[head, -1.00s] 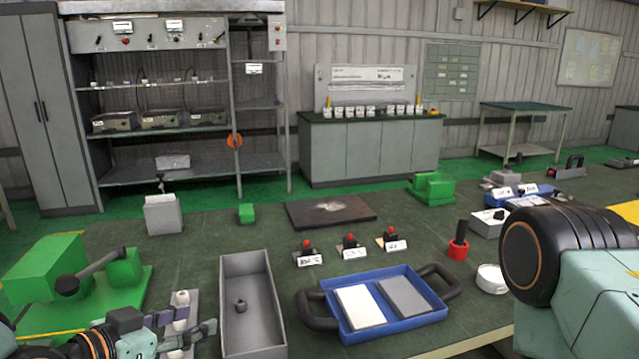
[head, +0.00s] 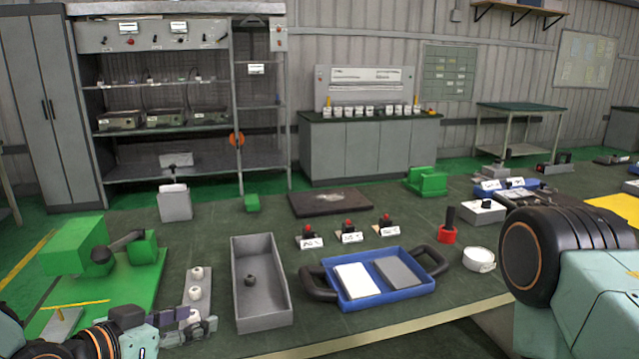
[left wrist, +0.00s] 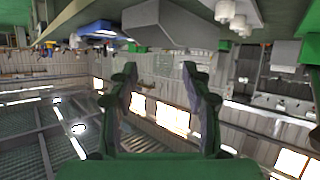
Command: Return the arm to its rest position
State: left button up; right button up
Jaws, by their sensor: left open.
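My left gripper (head: 190,322) is low at the left of the head view, in front of the bench's near left part. Its fingers are apart with nothing between them. The gripper overlaps the near end of a pale strip with white knobs (head: 195,292) in the picture; I cannot tell any contact. My right arm's dark joint (head: 545,265) fills the right side; its gripper is out of view.
A green fixture with a grey lever (head: 140,285) is at left. A grey open box (head: 285,275) stands right of the strip, then a blue tray (head: 420,289) with two plates. Red-buttoned switches (head: 348,232) are behind the tray. The table's front edge (head: 400,330) shows below.

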pick_arm(q)
jog(key=s+a+f+n+g+y, duration=0.1)
jog(key=s+f+n+g+y, duration=0.15)
jog(key=s+f, duration=0.4)
jog(key=s+a+f+n+g+y, duration=0.1)
jog(key=s+f+n+g+y, duration=0.2)
jog(key=f, duration=0.6)
jog(key=s+f+g, duration=0.3)
jog(key=s+f, duration=0.3)
jog(key=s, duration=0.4)
jog(key=s+f+g, duration=0.3)
jog(key=s+f, duration=0.3)
jog(key=s, duration=0.5)
jog(key=shift+y, duration=0.35)
jog(key=shift+d, duration=0.1)
